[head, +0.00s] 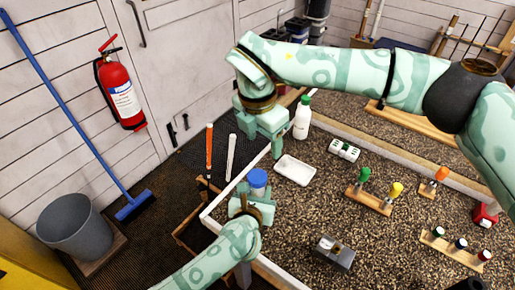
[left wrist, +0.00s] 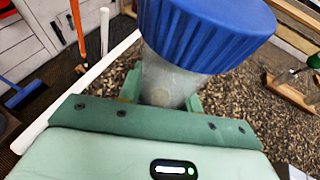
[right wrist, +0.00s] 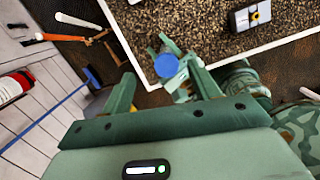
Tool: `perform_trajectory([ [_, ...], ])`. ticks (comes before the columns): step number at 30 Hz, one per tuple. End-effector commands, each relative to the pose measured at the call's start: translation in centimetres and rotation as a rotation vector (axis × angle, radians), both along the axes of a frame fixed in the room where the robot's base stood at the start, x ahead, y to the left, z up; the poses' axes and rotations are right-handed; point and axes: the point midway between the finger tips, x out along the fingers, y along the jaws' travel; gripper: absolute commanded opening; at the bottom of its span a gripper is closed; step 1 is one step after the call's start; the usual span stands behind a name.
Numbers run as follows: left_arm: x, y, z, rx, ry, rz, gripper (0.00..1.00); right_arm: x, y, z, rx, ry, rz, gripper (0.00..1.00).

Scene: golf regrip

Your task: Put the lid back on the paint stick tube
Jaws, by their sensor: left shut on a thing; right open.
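A grey, see-through tube (left wrist: 165,82) with a wide ribbed blue lid (left wrist: 205,30) on its upper end is held in my left gripper (left wrist: 162,103). In the head view the blue lid (head: 257,177) points up above the left gripper (head: 252,200), near the left edge of the bench. In the right wrist view the lid (right wrist: 166,65) shows from above, beyond the fingers. I cannot tell whether it is fully seated. My right gripper (head: 277,147) is open and empty, above and apart from the lid; its fingers also show in the right wrist view (right wrist: 165,88).
A white tray (head: 294,170), a white bottle (head: 302,118) and a wooden block with green and yellow pieces (head: 370,198) are on the speckled bench. A grey box (head: 334,252) stands near the front. An orange stick (head: 209,150) and white stick (head: 231,157) stand left of the bench.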

Motion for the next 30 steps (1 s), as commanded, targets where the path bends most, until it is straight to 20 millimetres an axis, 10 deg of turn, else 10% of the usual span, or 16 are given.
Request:
perform_trajectory([
  [30,0.0,0.0,0.0,-0.001,0.001,-0.001,0.00,-1.8,1.1,-1.7,-0.139,0.151,3.106,0.61],
])
